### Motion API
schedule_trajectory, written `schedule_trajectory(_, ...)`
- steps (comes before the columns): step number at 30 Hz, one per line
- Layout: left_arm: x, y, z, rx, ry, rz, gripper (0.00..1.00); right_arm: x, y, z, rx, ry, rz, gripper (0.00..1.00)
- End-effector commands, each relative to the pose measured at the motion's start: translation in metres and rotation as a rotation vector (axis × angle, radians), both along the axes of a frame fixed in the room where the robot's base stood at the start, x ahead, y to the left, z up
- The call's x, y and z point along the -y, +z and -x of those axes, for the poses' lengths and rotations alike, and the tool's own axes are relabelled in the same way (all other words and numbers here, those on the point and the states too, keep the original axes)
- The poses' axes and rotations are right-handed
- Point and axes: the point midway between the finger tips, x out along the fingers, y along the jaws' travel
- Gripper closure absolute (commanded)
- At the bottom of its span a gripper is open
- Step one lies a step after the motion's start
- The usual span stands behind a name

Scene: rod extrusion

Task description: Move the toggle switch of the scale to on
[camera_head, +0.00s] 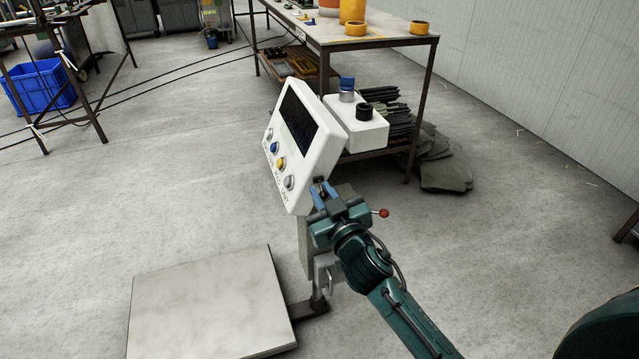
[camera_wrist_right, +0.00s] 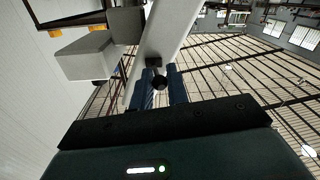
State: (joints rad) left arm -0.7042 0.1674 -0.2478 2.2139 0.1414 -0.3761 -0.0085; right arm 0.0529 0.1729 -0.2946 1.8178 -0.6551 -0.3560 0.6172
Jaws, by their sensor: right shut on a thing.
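The scale's white display head (camera_head: 318,160) stands tilted on a post, with a dark screen and a row of buttons on its face. Its flat weighing platform (camera_head: 210,305) lies on the floor at lower left. My right gripper (camera_head: 320,188) is at the lower right edge of the display head. In the right wrist view, a small dark toggle switch (camera_wrist_right: 158,78) sticks out from the head's underside between the two blue fingers of my right gripper (camera_wrist_right: 160,88). The fingers are shut on it. Whether it is on or off cannot be told. My left gripper is not in view.
A white box (camera_head: 357,125) with a blue and a black knob sits beside the display head. A red ball knob (camera_head: 384,213) sticks out right of my gripper. A workbench (camera_head: 350,40) stands behind.

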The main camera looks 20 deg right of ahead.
Motion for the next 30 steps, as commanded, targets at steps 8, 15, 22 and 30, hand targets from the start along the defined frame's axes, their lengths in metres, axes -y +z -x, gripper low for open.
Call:
schedule_trajectory(8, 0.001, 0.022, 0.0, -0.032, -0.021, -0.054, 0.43, 0.015, 0.007, -0.002, -0.001, 0.246, 0.012, 1.0)
schedule_trajectory(15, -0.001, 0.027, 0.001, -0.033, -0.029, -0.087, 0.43, 0.022, 0.004, -0.004, 0.001, 0.428, 0.01, 1.0)
schedule_trajectory(22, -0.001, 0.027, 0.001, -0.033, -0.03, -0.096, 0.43, 0.025, 0.003, -0.006, 0.003, 0.546, 0.005, 1.0)
schedule_trajectory(30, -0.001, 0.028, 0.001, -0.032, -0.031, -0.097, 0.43, 0.026, 0.002, -0.007, 0.003, 0.603, 0.002, 1.0)
